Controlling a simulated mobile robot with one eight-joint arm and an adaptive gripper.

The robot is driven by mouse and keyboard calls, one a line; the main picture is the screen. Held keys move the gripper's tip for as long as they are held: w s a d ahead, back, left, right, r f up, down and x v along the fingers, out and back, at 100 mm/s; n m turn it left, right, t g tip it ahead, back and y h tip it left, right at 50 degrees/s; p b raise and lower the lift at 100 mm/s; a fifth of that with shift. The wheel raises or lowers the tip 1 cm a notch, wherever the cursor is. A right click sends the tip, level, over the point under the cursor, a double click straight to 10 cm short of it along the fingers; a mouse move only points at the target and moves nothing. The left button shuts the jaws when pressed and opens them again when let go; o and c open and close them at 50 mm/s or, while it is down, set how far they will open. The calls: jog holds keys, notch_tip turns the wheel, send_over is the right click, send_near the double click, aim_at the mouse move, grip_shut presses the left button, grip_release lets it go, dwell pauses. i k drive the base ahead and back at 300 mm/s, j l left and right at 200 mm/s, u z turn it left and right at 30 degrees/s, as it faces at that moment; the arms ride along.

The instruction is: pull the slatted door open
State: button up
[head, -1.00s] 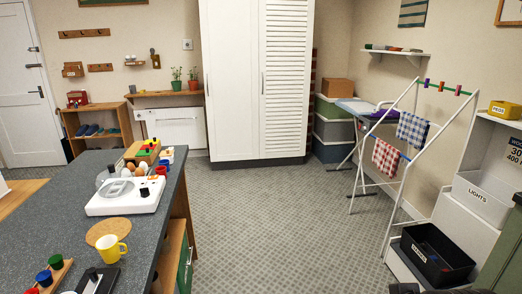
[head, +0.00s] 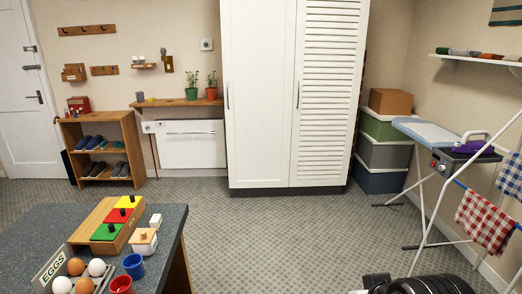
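The slatted door (head: 328,90) is the right-hand door of a tall white wardrobe at the back wall. It is shut, with a thin dark upright handle near its left edge. The plain left door (head: 260,95) of the wardrobe is shut too. My gripper (head: 418,284) shows only in part at the bottom edge, right of the middle, dark and far in front of the wardrobe. Its fingertips cannot be made out, so I cannot tell whether it is open or shut.
A dark worktop (head: 180,222) with an egg tray and coloured blocks stands at the lower left. An ironing board (head: 428,132) and a drying rack with cloths are on the right. Stacked boxes (head: 382,155) stand right of the wardrobe. Grey floor before the wardrobe is clear.

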aim_at(331, 35)
jog(key=i, duration=2.2)
jog(key=i+j+z, duration=0.1)
jog(key=i, duration=1)
jog(key=i+j, duration=0.1)
jog(key=i, duration=1)
